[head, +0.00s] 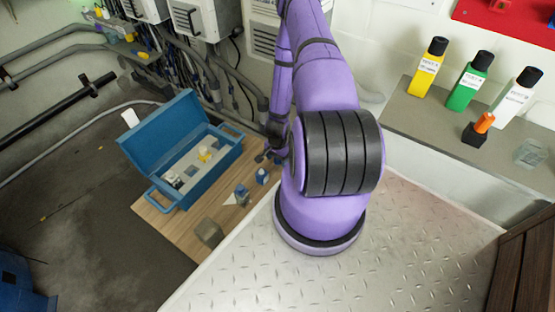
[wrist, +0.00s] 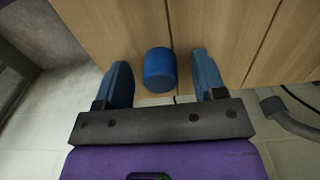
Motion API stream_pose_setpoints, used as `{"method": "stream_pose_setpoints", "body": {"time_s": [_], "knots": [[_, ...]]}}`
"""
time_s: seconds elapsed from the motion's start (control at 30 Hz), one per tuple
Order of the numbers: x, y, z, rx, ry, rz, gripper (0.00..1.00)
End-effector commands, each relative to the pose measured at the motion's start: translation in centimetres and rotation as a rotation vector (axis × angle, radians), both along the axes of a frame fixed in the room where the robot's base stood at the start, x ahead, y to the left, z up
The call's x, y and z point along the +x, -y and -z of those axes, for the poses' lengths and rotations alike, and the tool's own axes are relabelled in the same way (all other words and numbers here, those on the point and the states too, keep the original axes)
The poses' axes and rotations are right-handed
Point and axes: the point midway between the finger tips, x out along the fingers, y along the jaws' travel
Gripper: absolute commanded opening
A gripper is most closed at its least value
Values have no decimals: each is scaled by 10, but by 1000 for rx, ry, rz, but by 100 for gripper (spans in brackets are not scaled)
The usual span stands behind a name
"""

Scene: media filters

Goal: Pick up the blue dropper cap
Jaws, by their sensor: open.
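The blue dropper cap (wrist: 160,69) shows in the wrist view as a short, plain blue cylinder against the wooden surface. It sits between the two blue-grey fingers of my gripper (wrist: 161,75), with a visible gap on each side. My gripper is open and holds nothing. In the head view my gripper (head: 269,154) is small and partly hidden by my purple arm, near the right edge of the wooden board. Two small blue items, one (head: 262,176) just below my gripper and one (head: 242,194) farther left, stand there; I cannot tell which is the cap.
An open blue toolbox (head: 178,201) stands on the wooden board (head: 178,236), left of my gripper. A brownish block (head: 209,232) lies near the front. Yellow (head: 427,75), green (head: 468,88) and white (head: 514,102) bottles stand on the right ledge. Pipes and cables run behind.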

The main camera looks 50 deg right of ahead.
Motion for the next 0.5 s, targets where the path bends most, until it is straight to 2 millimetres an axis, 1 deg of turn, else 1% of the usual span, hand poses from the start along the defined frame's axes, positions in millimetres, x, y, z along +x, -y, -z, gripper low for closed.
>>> {"method": "stream_pose_setpoints", "body": {"time_s": [0.07, 0.1, 0.17, 0.2, 0.3, 0.5], "knots": [[0, 0, 0, 0, 0, 0, 64], [0, 0, 0, 0, 0, 0, 55], [0, 0, 0, 0, 0, 0, 41], [0, 0, 0, 0, 0, 0, 32], [0, 0, 0, 0, 0, 0, 12], [0, 0, 0, 0, 0, 0, 10]]}}
